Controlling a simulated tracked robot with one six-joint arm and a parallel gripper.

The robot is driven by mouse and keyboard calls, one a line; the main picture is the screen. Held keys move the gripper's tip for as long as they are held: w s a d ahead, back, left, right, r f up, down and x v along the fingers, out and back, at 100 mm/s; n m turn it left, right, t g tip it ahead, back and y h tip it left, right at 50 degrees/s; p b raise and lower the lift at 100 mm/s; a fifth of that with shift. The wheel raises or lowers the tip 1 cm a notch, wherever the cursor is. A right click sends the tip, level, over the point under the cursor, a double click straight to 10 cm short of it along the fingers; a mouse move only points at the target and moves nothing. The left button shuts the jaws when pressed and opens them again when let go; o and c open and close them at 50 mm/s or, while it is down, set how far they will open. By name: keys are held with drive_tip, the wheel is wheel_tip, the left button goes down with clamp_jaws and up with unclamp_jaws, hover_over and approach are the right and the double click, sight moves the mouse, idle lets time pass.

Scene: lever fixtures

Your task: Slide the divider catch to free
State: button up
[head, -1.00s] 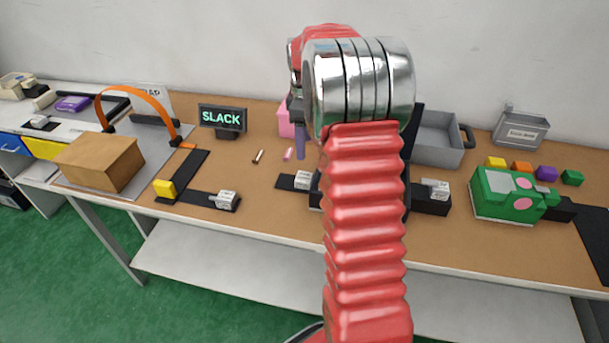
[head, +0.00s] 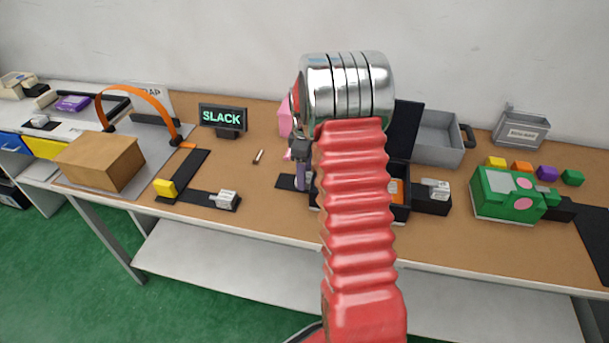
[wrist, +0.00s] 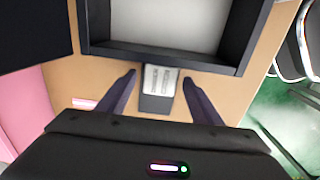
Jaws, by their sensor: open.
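A black open box (head: 400,210) stands on the bench, mostly behind my arm. Its wall (wrist: 165,58) fills the top of the wrist view. A small block with a pale, marked top (wrist: 160,80), possibly the divider catch, sits on a dark strip outside that wall. My gripper (wrist: 160,82) is open, with one dark purple finger on each side of the block and a gap on both sides. In the head view my gripper (head: 302,184) hangs over the dark strip (head: 286,182) left of the box and hides most of the block. The marking is too small to read.
The raised black lid (head: 406,130) stands behind the box. A black housing (head: 432,203) with a pale label adjoins its right side. A pink object (wrist: 22,112) is close left of my gripper. A SLACK sign (head: 222,117) stands further left.

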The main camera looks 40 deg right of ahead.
drive_tip(key=shift+f, duration=0.65)
drive_tip(key=shift+c, duration=0.4)
clamp_jaws()
drive_tip(key=shift+w+a+r, duration=0.1)
drive_tip(key=shift+w+a, duration=1.75)
drive_tip(key=shift+w, duration=0.25)
drive_tip(key=shift+c, duration=1.4)
unclamp_jaws()
drive_tip(key=o, duration=0.4)
drive_tip(key=shift+c, duration=0.2)
